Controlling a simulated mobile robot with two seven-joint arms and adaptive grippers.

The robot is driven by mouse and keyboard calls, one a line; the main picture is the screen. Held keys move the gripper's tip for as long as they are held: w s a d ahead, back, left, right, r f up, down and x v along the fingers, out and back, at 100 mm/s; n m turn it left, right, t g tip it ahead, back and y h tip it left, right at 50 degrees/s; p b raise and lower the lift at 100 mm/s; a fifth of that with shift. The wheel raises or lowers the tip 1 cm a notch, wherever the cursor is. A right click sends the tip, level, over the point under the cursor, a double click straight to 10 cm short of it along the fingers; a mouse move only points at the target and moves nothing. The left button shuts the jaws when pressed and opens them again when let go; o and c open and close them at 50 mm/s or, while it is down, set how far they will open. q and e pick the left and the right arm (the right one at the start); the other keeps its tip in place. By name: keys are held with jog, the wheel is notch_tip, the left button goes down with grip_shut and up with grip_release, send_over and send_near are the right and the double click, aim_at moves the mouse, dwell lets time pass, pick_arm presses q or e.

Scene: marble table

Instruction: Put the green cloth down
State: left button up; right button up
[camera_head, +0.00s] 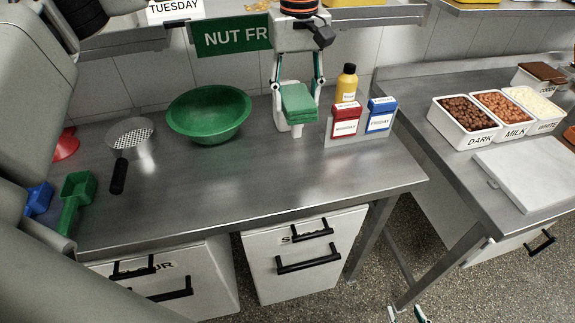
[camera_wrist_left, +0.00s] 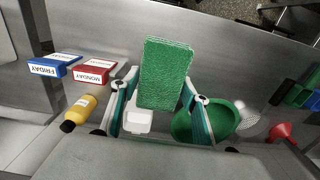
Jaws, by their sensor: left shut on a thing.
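The green cloth (camera_head: 299,101), a thick folded block, is held in my left gripper (camera_head: 298,92) above the back of the steel table (camera_head: 280,185). In the left wrist view the cloth (camera_wrist_left: 166,73) sits between the two fingers, which are shut on it. A white object (camera_wrist_left: 138,118) shows below and partly behind the cloth; I cannot tell what it is. My right gripper (camera_head: 408,315) shows only its fingertips at the bottom edge, low over the floor, apart and with nothing seen between them.
A green bowl (camera_head: 209,114) stands left of the cloth. A red box (camera_head: 346,120), a blue box (camera_head: 380,115) and a yellow bottle (camera_head: 346,83) stand to its right. A sieve (camera_head: 132,138) and green scoop (camera_head: 76,192) lie at left. The table's front middle is clear.

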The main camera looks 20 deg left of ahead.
aim_at(295, 168)
pick_arm(q)
jog(key=shift+w+r, duration=0.1)
jog(key=shift+r, duration=0.05)
notch_tip(295, 168, down, 20)
jog(key=shift+r, duration=0.1)
dwell(0.4)
jog(key=o, duration=1)
notch_tip(295, 168, up, 12)
dwell(0.4)
